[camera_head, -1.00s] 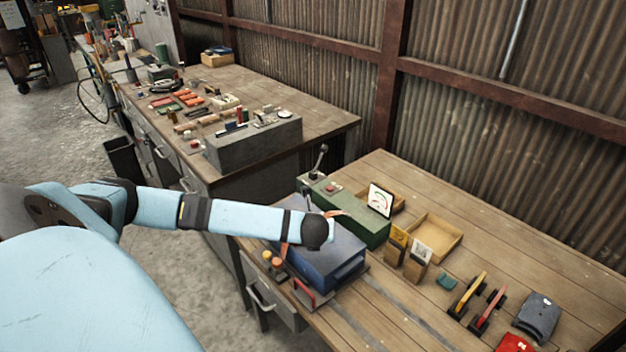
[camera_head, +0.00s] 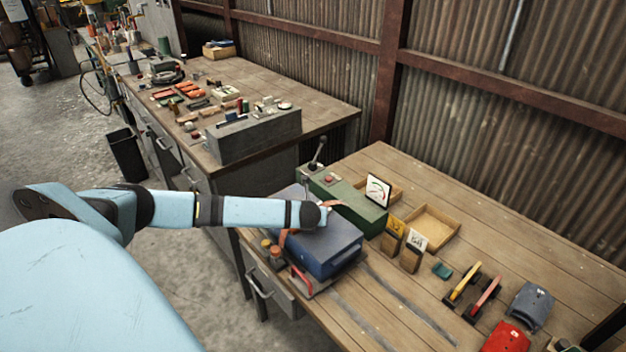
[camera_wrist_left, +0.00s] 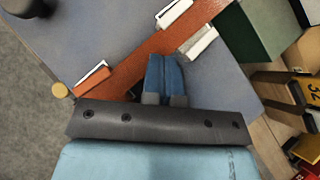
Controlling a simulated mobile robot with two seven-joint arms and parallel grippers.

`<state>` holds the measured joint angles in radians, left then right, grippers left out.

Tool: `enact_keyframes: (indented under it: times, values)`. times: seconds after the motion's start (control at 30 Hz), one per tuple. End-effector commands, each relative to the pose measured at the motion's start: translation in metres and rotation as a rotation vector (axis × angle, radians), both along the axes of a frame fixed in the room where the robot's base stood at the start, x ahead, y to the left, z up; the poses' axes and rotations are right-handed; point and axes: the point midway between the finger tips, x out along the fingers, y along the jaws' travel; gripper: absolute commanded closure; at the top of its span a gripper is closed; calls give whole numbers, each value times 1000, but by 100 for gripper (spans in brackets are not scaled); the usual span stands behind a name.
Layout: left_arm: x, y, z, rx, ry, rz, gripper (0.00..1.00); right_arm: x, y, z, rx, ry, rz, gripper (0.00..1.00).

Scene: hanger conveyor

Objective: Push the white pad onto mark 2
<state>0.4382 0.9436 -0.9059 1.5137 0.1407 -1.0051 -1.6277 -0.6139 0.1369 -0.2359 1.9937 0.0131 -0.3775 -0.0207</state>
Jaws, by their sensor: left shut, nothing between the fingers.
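A blue box (camera_head: 335,256) stands on the near table, with an orange-brown strip (camera_wrist_left: 130,74) running diagonally across its top. In the left wrist view, small white pieces lie along the strip: one on its upper edge (camera_wrist_left: 173,13), one on its lower edge (camera_wrist_left: 199,43) and one near its left end (camera_wrist_left: 94,75). I cannot tell which is the white pad, and no mark 2 is readable on the strip. My left gripper (camera_wrist_left: 164,60) is shut and empty over the strip, left of the lower white piece; contact is unclear. My right gripper is not in view.
A green box (camera_head: 345,203) with a lever and white gauge stands behind the blue box. Yellow number blocks (camera_head: 394,232), a wooden tray (camera_head: 456,231) and red and yellow-handled tools (camera_head: 484,300) lie to the right. Knobs (camera_head: 275,255) stand at the box's left front.

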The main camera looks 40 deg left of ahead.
Motion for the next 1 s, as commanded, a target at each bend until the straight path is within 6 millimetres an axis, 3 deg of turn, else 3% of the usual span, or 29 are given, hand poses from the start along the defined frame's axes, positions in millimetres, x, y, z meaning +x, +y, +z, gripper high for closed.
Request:
enact_keyframes:
  times: [0.2,0.6,1.0]
  values:
    - [16,12,0,-1,1,0,100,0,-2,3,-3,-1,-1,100]
    - [18,13,0,-1,1,-1,100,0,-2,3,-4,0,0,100]
    - [34,26,0,-1,1,-1,100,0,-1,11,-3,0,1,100]
